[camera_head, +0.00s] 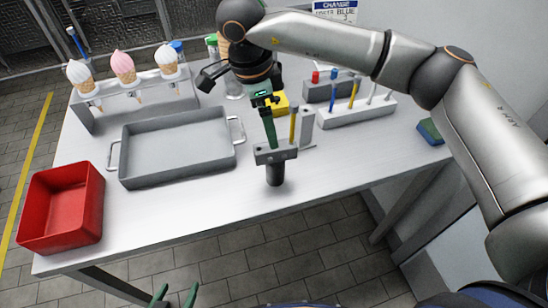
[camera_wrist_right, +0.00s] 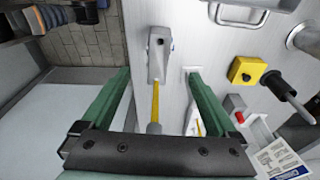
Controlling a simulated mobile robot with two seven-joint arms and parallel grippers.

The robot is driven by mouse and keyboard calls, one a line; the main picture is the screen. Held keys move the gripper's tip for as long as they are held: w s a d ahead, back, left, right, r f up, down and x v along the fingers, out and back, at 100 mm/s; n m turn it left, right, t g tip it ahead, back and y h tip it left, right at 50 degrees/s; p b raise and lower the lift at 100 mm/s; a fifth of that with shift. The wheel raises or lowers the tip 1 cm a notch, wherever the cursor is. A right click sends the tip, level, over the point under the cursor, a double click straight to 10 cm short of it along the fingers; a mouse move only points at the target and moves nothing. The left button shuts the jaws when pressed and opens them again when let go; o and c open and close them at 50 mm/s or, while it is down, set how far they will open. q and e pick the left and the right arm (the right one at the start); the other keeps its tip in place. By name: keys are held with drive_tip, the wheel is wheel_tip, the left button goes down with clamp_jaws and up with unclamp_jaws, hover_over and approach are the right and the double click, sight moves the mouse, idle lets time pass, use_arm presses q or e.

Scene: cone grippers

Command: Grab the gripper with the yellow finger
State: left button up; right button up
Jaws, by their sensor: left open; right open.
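The gripper with the yellow finger (camera_head: 293,126) shows near the table's front edge. It has a grey crosspiece and a dark handle (camera_head: 275,174). In the right wrist view, its yellow finger (camera_wrist_right: 155,100) and grey body (camera_wrist_right: 158,55) appear between my two green fingers. My right gripper (camera_head: 271,138) is open, pointing down over the tool from the back. One green finger shows beside the yellow finger; contact cannot be told. The right wrist view shows both fingers of my right gripper (camera_wrist_right: 156,85) apart. My left gripper (camera_head: 175,296) is open and empty at the bottom edge, in front of the table.
A grey tray (camera_head: 127,178), a red bin (camera_head: 62,205) and a cone stand (camera_head: 95,112) fill the left. A yellow box (camera_head: 281,103) stands behind the tool. A rack (camera_head: 355,113) with coloured rods and a sponge (camera_head: 430,131) are on the right. The table's front right is clear.

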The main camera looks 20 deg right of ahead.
sight(275, 156)
drive_tip(key=f, duration=0.4)
drive_tip(key=d+f, duration=0.1)
drive_tip(key=f, duration=0.1)
drive_tip(key=shift+p, duration=0.35)
drive_tip(key=f, duration=0.3)
drive_tip(key=f+p, duration=0.1)
drive_tip(key=f, duration=0.1)
drive_tip(key=shift+s+d+f, duration=0.1)
drive_tip(key=shift+d, duration=0.25)
clamp_jaws()
